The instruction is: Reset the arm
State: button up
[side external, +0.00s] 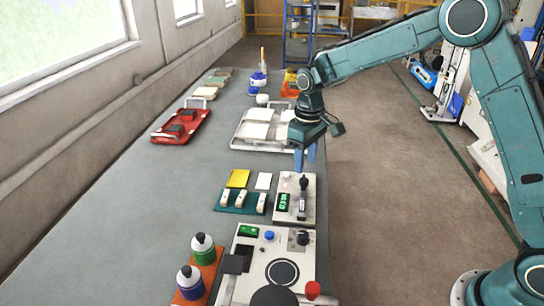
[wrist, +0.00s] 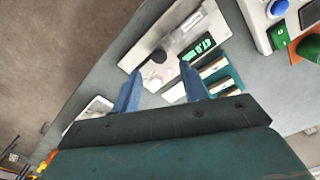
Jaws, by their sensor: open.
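My gripper (side external: 306,158) hangs from my teal arm over the right edge of the grey bench, in the side external view. Its two blue fingers are apart and nothing shows between them. In the wrist view the open fingers of my gripper (wrist: 160,90) point toward a pale tester (wrist: 165,30) with a black knob and a green display. The same tester (side external: 310,205) lies just in front of my gripper in the side external view. A white tray (side external: 238,141) with pale tiles sits behind and to the left of my gripper.
A red tray (side external: 172,138) lies far left. A teal mat (side external: 223,207) holds several pale blocks beside yellow and white cards. A larger machine (side external: 237,290) with a round plate stands in front, next to two bottles on an orange base (side external: 211,272). The bench's left middle is clear.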

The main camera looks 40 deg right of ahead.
jog(key=shift+s+r, duration=0.25)
jog(key=shift+r, duration=0.3)
jog(key=s+d+r+m+t, duration=0.1)
jog(key=s+r+t, duration=0.1)
jog(key=s+r, duration=0.7)
jog(key=s+d+r+m+t, duration=0.1)
jog(key=s+d+r+t, duration=0.1)
jog(key=s+r, duration=0.75)
jog(key=s+f+m+t, duration=0.1)
jog(key=s+f, duration=0.3)
jog(key=s, duration=0.8)
jog(key=shift+s+t, duration=0.25)
jog(key=shift+t, duration=0.05)
jog(key=shift+f, duration=0.1)
dwell(0.4)
